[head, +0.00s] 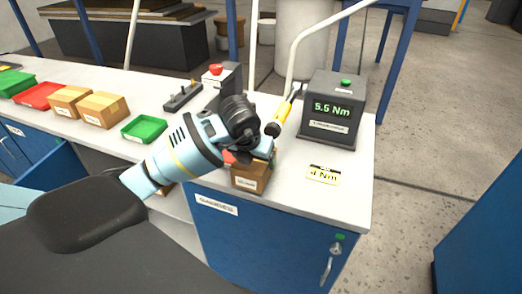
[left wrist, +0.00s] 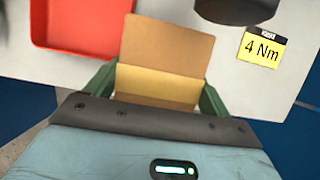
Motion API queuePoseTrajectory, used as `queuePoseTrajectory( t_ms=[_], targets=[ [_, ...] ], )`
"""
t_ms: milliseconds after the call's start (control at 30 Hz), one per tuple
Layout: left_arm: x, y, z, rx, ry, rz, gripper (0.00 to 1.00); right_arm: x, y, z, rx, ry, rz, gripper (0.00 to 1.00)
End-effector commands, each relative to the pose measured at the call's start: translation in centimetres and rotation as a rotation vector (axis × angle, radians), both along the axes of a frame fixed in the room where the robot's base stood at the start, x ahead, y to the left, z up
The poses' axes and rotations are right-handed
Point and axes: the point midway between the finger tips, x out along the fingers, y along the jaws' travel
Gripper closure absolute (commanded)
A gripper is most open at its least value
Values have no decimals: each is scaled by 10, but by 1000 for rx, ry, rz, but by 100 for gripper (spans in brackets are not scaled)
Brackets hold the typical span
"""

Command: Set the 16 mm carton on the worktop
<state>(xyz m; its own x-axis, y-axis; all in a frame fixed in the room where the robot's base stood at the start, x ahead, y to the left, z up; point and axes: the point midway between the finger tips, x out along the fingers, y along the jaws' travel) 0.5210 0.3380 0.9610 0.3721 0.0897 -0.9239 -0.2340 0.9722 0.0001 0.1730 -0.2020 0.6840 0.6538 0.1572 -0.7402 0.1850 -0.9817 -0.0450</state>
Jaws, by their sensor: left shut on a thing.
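My left gripper (head: 262,155) reaches in from the left over the front edge of the worktop (head: 345,195). It is shut on a brown carton (head: 250,178), held at the worktop's front edge; whether the carton touches the surface cannot be told. In the left wrist view the carton (left wrist: 163,72) sits between the two green fingers (left wrist: 158,92), with an open flap and a yellowish inside. The label on the carton's front is too small to read. My right gripper is not in view.
A red tray (left wrist: 80,22) lies beside the carton. A yellow 4 Nm card (head: 323,175), a 5.5 Nm display box (head: 332,110) and a yellow-handled screwdriver (head: 283,112) are to the right. Two more cartons (head: 102,110) and a green tray (head: 144,128) are to the left.

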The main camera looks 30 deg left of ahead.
Motion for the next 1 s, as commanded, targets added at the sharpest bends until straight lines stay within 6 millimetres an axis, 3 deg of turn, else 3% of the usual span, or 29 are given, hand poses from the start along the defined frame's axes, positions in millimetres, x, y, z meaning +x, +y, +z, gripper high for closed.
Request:
queuePoseTrajectory(
  t_ms=[133,467,767,1000],
  targets=[
    [14,3,3,-2,-7,1,80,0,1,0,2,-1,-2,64],
    [21,5,3,-2,-7,1,80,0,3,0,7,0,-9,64],
    [54,12,3,-2,-7,1,80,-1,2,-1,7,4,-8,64],
    [53,12,-11,0,-8,0,80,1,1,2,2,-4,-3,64]
  ],
)
